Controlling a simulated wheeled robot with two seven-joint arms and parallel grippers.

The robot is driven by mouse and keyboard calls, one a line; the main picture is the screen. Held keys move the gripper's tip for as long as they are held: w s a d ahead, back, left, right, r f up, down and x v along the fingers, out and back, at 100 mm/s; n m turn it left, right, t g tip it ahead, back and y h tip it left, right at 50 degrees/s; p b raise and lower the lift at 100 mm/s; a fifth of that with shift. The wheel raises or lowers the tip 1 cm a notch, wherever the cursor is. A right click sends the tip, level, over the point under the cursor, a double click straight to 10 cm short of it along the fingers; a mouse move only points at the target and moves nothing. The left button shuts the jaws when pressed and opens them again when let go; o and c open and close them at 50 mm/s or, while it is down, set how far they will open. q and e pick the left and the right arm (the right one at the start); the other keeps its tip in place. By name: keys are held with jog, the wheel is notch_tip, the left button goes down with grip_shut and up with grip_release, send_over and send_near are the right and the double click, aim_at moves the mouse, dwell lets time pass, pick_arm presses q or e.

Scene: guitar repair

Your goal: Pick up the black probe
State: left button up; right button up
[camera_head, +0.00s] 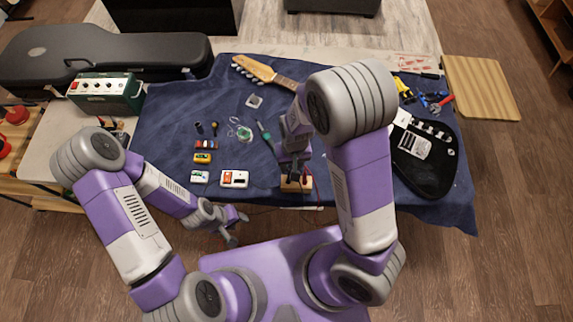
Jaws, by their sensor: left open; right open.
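I cannot pick out the black probe for certain. A small tan block-like object (291,187) sits at the front edge of the blue cloth, with a thin red lead (312,183) beside it; the arm hides part of this area. My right gripper (292,175) is open, pointing down just above the tan object, and I see nothing held in it. My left gripper (236,228) is open and empty, out in front of the table's near edge, away from the cloth.
The blue cloth (170,135) carries a guitar neck (262,72), a green-handled tool (265,135), a red and white box (234,179) and a yellow box (202,158). A black guitar body (430,170) lies right. A green amplifier (105,92) stands left.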

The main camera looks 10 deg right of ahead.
aim_at(305, 179)
jog(key=f, duration=0.2)
jog(key=f+b, duration=0.1)
jog(key=f, duration=0.4)
jog(key=shift+s+a+f+b, duration=0.15)
jog(key=shift+s+a+b, duration=0.15)
jog(key=shift+s+a, duration=0.05)
grip_shut()
